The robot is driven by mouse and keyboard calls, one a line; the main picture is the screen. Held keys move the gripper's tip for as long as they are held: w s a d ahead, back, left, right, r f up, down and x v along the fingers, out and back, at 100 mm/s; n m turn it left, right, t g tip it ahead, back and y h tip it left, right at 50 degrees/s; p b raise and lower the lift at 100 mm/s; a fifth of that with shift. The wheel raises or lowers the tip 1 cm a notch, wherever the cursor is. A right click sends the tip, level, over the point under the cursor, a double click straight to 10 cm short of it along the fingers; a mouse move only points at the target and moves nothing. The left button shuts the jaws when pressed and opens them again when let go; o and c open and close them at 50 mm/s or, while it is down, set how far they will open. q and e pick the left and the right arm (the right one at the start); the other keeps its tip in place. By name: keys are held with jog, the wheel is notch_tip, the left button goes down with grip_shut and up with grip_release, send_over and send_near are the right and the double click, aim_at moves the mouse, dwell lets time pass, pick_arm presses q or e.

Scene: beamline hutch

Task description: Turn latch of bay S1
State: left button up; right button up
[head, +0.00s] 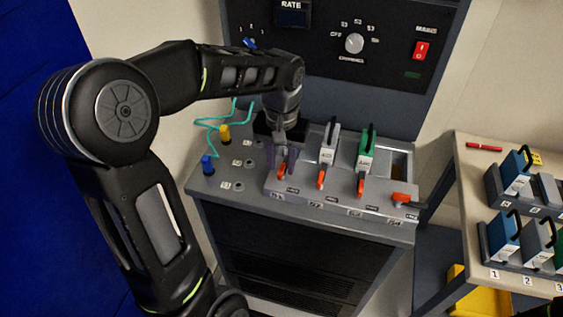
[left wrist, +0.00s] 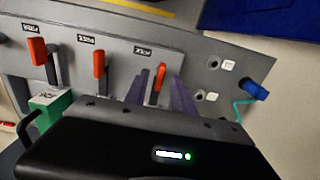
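The grey rack (head: 340,203) on the bench has a row of orange-red latches. The bay S1 latch (head: 282,172) is leftmost and also shows in the left wrist view (left wrist: 161,76). My left gripper (head: 284,162) is at bay S1, its two purple fingers apart. In the left wrist view, the latch shows between the open fingers (left wrist: 160,85); I cannot tell whether they touch it. The gripper hides the rest of bay S1. The latches of S2 (head: 321,179) and S3 (head: 361,186) point like S1's; the S4 latch (head: 402,198) lies sideways.
A grey module (head: 328,146) stands in S2 and a green module (head: 366,152) in S3. Blue (head: 207,165) and yellow plugs (head: 224,134) with teal cables are to the left. A control panel (head: 390,60) rises behind. A shelf with modules (head: 504,231) is at right.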

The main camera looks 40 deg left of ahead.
pick_arm(q)
jog(key=shift+f, duration=0.4)
jog(key=shift+c, duration=0.4)
grip_shut()
